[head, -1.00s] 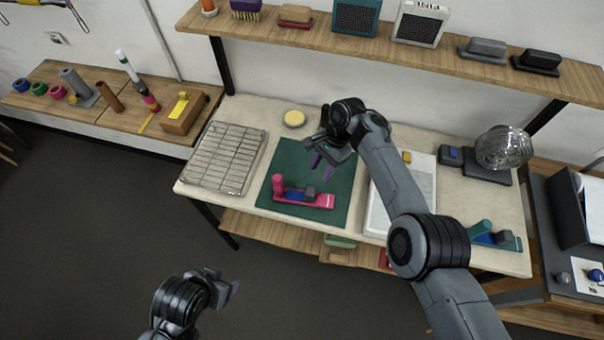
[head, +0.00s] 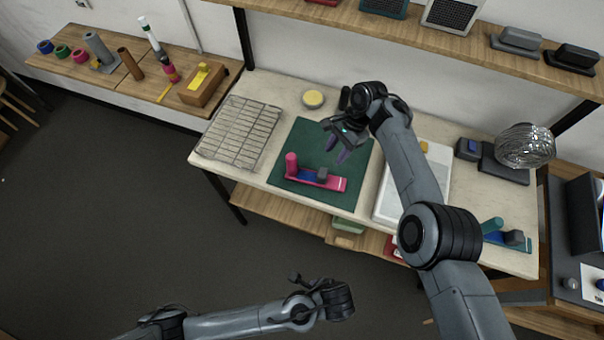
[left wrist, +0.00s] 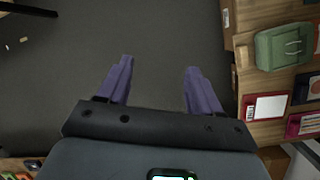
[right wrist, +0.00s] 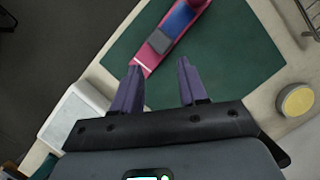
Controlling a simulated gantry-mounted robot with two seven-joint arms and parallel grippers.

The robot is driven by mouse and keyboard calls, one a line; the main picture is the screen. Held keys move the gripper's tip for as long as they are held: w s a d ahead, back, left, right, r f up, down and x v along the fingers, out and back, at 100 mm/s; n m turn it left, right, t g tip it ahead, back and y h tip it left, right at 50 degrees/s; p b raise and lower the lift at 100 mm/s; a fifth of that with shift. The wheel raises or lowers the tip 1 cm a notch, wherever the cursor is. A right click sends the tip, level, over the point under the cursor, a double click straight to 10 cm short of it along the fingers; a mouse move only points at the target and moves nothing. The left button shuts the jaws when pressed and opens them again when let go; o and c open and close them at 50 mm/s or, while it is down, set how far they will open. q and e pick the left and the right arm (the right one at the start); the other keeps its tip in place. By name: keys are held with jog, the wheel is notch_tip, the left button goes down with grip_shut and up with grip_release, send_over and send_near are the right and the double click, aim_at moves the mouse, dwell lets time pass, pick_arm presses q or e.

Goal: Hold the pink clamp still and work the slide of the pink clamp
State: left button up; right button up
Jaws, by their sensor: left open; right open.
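The pink clamp (head: 335,183) lies on the green mat (head: 349,206), with an upright pink post at its left end, a blue strip along its middle and a dark grey slide block (head: 322,174) near its right part. The right wrist view shows the clamp (right wrist: 145,62) and its grey block (right wrist: 160,41) beyond the fingertips. My right gripper (head: 337,156) is open and empty above the mat, behind the clamp; its fingers also show in the right wrist view (right wrist: 158,68). My left gripper (left wrist: 158,68) is open and empty over the floor, away from the table.
A wire rack (head: 240,130) is left of the mat and a yellow round piece (head: 314,98) behind it. A white tray (head: 384,208) is right of the mat. A teal clamp (head: 510,236) lies at the right front. A shelf (head: 400,25) runs above the back.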

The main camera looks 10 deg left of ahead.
pick_arm(q)
jog(key=w+a+m+t+y, duration=0.3)
jog(key=w+t, duration=0.1)
jog(key=w, duration=0.5)
jog(key=t+y, duration=0.3)
jog(key=t, duration=0.3)
send_near(288, 156)
jog(key=shift+w+a+f, duration=0.2)
jog(key=shift+w+f, duration=0.25)
jog(key=shift+f, duration=0.05)
jog(key=shift+w+a+f, duration=0.2)
jog(key=shift+w+f, duration=0.25)
jog(key=x, duration=0.9)
jog(key=shift+f, duration=0.25)
